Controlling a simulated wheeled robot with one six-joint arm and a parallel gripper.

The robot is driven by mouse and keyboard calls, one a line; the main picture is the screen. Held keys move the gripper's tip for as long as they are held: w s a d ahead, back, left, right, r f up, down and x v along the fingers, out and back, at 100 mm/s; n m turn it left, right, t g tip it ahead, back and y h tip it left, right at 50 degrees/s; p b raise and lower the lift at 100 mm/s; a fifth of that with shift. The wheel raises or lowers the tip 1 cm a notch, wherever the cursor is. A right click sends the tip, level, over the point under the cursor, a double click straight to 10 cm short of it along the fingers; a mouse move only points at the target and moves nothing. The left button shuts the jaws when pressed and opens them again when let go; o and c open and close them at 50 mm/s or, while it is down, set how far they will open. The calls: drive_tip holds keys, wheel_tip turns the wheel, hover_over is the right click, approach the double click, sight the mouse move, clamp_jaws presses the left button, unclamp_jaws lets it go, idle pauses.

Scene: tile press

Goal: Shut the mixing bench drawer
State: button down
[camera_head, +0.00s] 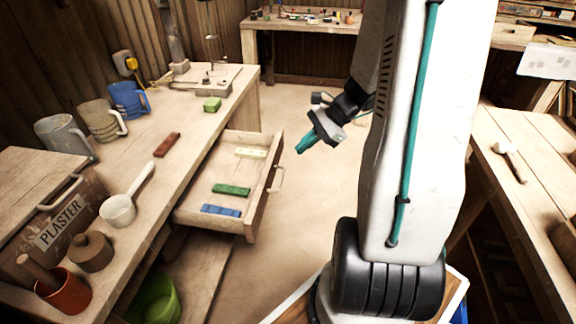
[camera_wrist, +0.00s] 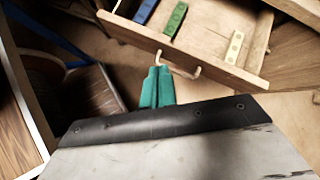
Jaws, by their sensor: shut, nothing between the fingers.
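The mixing bench drawer (camera_head: 264,212) is pulled out from the bench on the left. Inside it lie a blue bar (camera_head: 221,210), a green bar (camera_head: 231,190) and a pale yellow bar (camera_head: 251,153). Its front carries a pale handle (camera_head: 278,179). In the wrist view the drawer (camera_wrist: 212,69) crosses the top, with the handle (camera_wrist: 178,66) near the middle. My gripper (camera_head: 302,148) has teal fingers, shut and empty. It is out in front of the drawer, above the floor. In the wrist view its fingertips (camera_wrist: 158,70) appear close to the handle; I cannot tell whether they touch it.
The mixing bench top (camera_head: 183,127) holds several jugs, a white ladle (camera_head: 120,208), a red bar (camera_head: 167,144) and a plaster box (camera_head: 55,220). A green bowl (camera_head: 155,298) sits below. Another bench (camera_head: 535,165) stands at right. Floor in front of the drawer is clear.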

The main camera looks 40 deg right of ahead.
drive_tip(key=s+d+f+m+t+h, duration=0.1)
drive_tip(key=s+d+f+m+t, duration=0.2)
drive_tip(key=d+f+m, duration=0.55)
drive_tip(key=w+a+f+n, duration=0.1)
drive_tip(key=w+a+f, duration=0.4)
drive_tip(key=w, duration=0.4)
drive_tip(key=shift+w+a+f, duration=0.25)
drive_tip(key=shift+a+f, duration=0.15)
drive_tip(key=shift+f, duration=0.3)
drive_tip(key=shift+w, duration=0.15)
